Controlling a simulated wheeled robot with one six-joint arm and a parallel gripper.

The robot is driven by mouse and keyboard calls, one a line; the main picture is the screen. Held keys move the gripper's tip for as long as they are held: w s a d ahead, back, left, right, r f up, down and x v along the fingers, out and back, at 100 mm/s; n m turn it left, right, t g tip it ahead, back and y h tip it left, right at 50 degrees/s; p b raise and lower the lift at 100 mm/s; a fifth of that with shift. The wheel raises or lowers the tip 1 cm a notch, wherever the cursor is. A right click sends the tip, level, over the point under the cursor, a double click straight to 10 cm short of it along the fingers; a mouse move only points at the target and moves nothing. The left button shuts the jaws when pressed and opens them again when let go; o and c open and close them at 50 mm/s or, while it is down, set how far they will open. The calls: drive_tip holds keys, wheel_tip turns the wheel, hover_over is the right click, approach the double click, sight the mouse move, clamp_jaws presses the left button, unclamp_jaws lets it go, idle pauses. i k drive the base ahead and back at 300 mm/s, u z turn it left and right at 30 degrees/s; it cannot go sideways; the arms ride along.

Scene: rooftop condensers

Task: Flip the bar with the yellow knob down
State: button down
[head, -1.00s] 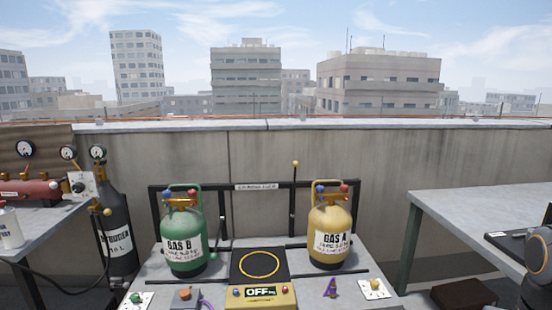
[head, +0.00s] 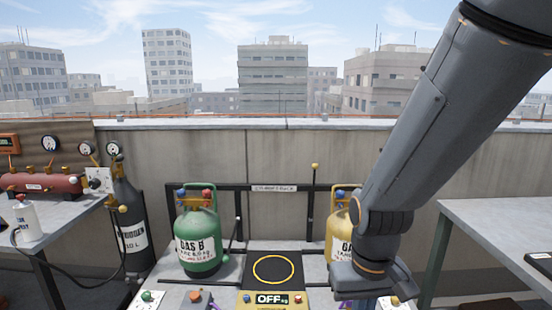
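The bar (head: 311,202) with the yellow knob (head: 315,166) stands upright at the cylinder rack (head: 274,189), between the green and yellow cylinders. Its lower end meets the rack's black frame. The green GAS B cylinder (head: 199,235) is left of it, in full view. The yellow GAS A cylinder (head: 340,232) is right of it, mostly hidden behind my arm. My arm comes down from the upper right, in front of that cylinder. My gripper's fingers do not show, so their state cannot be seen.
A scale (head: 267,296) reading OFF, with a dark plate (head: 289,270), sits in front of the bar. A black nitrogen cylinder (head: 132,225) stands at left. A grey table (head: 510,215) is at right. A concrete wall (head: 395,150) runs behind.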

sight(315, 167)
drive_tip(key=u, duration=0.1)
drive_tip(key=i, duration=0.9)
drive_tip(key=z, duration=0.3)
